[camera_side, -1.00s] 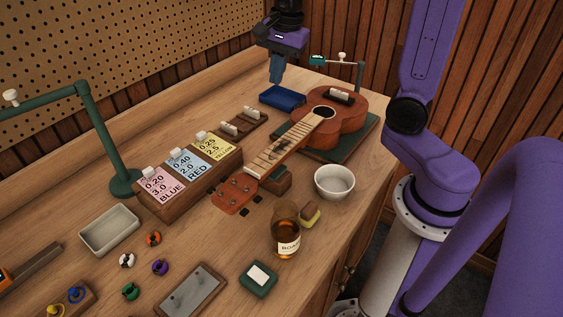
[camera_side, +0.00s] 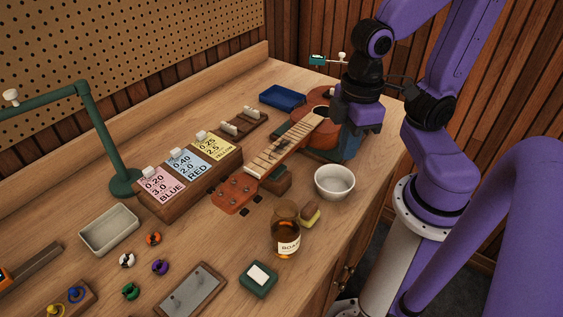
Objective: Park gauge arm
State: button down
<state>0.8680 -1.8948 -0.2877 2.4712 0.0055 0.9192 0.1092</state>
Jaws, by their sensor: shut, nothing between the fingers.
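A dark green post with a horizontal arm (camera_side: 60,88) stands at the left. A blue tray (camera_side: 283,96), labelled string block (camera_side: 190,180), white bowl (camera_side: 334,182) and amber jar (camera_side: 286,232) surround the ukulele.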

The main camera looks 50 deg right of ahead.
jog(key=w+d+r+n+t, duration=0.1)
jog(key=w+d+r+n, duration=0.15)
jog(key=w+n, duration=0.4)
jog(key=n+h, duration=0.3)
jog(key=n, duration=0.3)
send_near(337, 62)
jog(key=a+r, duration=0.4)
jog(key=a, duration=0.3)
jog(key=x, duration=1)
jog(key=shift+s+d+f, duration=0.2)
jog(key=shift+s+d, duration=0.1)
jog(key=shift+s, duration=0.05)
jog(key=shift+w+d+f, duration=0.1)
jog(key=shift+w+d, duration=0.2)
jog(key=shift+d, duration=0.3)
jog(key=shift+w+d+f, duration=0.1)
jog(key=shift+w+d, duration=0.2)
jog(key=shift+d, duration=0.3)
jog(key=shift+w+d+f, duration=0.1)
jog(key=shift+w+d, duration=0.2)
jog(key=shift+d, duration=0.3)
